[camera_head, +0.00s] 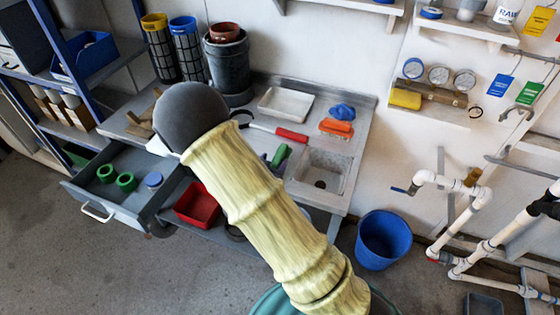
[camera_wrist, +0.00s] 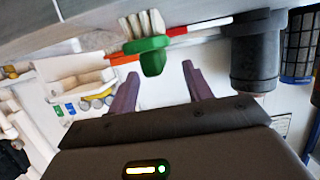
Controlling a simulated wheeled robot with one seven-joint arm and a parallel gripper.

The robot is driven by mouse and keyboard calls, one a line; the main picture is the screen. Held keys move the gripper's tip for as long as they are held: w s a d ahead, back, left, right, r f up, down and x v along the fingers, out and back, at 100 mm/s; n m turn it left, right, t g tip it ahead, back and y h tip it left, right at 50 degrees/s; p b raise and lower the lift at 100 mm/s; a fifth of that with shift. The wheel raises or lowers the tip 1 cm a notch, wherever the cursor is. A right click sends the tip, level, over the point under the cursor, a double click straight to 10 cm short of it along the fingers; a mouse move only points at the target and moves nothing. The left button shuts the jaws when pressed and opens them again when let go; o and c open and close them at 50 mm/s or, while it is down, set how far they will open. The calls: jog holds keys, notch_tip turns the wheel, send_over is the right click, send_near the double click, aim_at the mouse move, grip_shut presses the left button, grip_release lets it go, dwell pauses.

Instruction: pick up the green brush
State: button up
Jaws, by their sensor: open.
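The green brush (camera_head: 281,156) lies on the grey bench left of the sink, partly hidden behind my arm in the head view. In the wrist view the green brush (camera_wrist: 152,62) shows its green body and pale bristles. My gripper (camera_wrist: 161,72) is open, with its two purple fingers apart and pointing towards the brush. The brush's green end appears near the gap between the fingertips, closer to the left finger in the picture. I cannot tell whether a finger touches it. In the head view most of my gripper is hidden by my arm.
A red-handled tool (camera_head: 291,135) lies just behind the brush, with an orange brush (camera_head: 336,128) to the right. The sink (camera_head: 325,168) is close on the right, and a white tray (camera_head: 285,104) lies behind. An open drawer (camera_head: 120,197) juts out at left. A blue bucket (camera_head: 384,240) stands on the floor.

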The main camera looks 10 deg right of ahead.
jog(key=shift+x, duration=2.6)
jog(key=shift+s+d, duration=0.1)
jog(key=shift+d, duration=0.05)
grip_shut()
